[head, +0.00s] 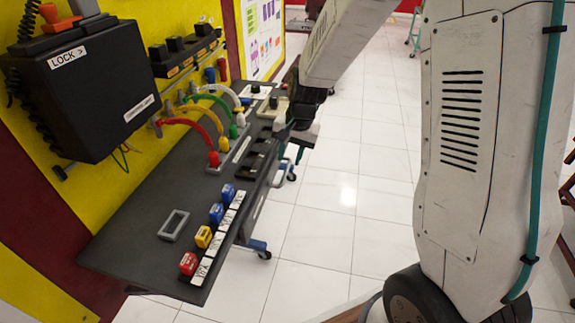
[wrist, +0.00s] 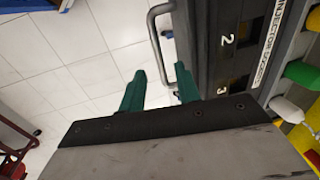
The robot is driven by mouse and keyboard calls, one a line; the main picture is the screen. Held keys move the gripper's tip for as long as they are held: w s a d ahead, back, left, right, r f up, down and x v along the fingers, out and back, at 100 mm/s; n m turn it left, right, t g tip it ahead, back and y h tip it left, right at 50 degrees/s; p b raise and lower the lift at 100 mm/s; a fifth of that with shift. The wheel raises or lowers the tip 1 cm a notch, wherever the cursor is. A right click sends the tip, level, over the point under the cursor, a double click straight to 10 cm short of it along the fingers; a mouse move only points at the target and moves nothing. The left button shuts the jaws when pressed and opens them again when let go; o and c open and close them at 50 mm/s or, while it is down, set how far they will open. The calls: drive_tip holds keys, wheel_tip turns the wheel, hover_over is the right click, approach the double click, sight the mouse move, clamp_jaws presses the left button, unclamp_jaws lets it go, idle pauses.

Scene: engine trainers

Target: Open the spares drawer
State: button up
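The drawer is under the dark bench top, and its front shows edge-on in the head view (head: 258,203); no spares label is readable. A grey bar handle (wrist: 156,38) sticks out from the dark bench side in the wrist view; it also shows in the head view (head: 281,176). My gripper (wrist: 160,72) is open, with two green fingers apart. The handle's bar lies between the fingertips in the picture; I cannot tell whether they touch it. In the head view my gripper (head: 302,148) is beside the bench edge, partly hidden by my arm.
The bench top (head: 130,240) carries colored blocks, dark slots and curved colored hoses. A black box marked LOCK (head: 85,90) hangs on the yellow panel. Blue-footed casters (head: 260,248) stand below the bench.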

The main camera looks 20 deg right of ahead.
sight(286, 171)
drive_tip(key=shift+w+a+f, duration=0.1)
drive_tip(key=shift+a+f, duration=0.05)
drive_tip(key=shift+f, duration=0.85)
drive_tip(key=shift+w+a+f, duration=0.1)
drive_tip(key=shift+a+f, duration=0.05)
drive_tip(key=shift+f, duration=0.85)
clamp_jaws()
